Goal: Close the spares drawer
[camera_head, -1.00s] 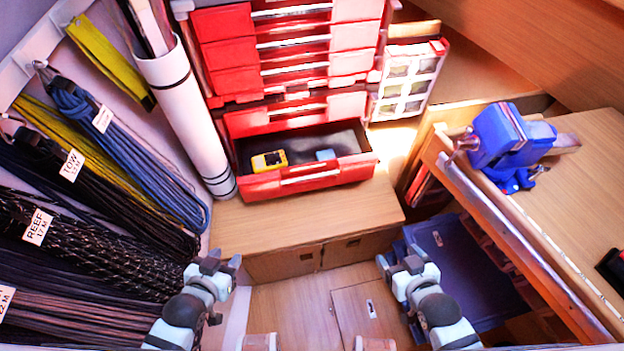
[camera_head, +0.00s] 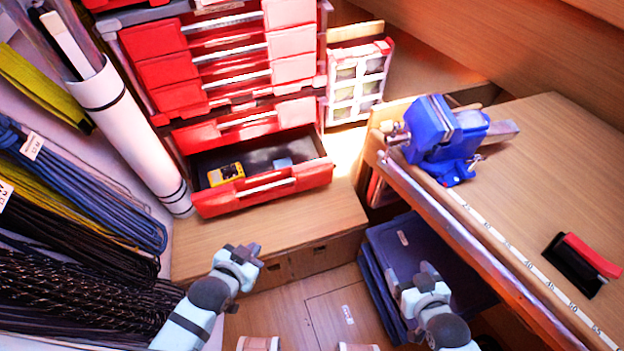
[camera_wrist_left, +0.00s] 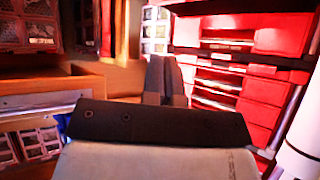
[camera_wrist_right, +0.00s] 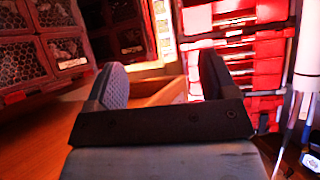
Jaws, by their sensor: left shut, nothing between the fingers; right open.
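The spares drawer (camera_head: 265,190) is the open bottom drawer of the red cabinet (camera_head: 225,75) in the head view. It is pulled out, and a yellow device (camera_head: 226,174) and a small pale blue item (camera_head: 283,163) lie inside. My left gripper (camera_head: 250,257) is shut and empty, in front of and below the drawer, apart from it. Its closed fingers (camera_wrist_left: 166,80) also show in the left wrist view. My right gripper (camera_head: 424,274) is further right, over the dark blue crate. It is open and empty, with its fingers spread in the right wrist view (camera_wrist_right: 162,80).
A wooden bench with a blue vise (camera_head: 445,140) stands at right. Coiled ropes (camera_head: 80,185) hang at left beside a white rolled tube (camera_head: 130,130). A dark blue crate (camera_head: 400,250) sits under the bench. The wooden ledge (camera_head: 320,215) before the drawer is clear.

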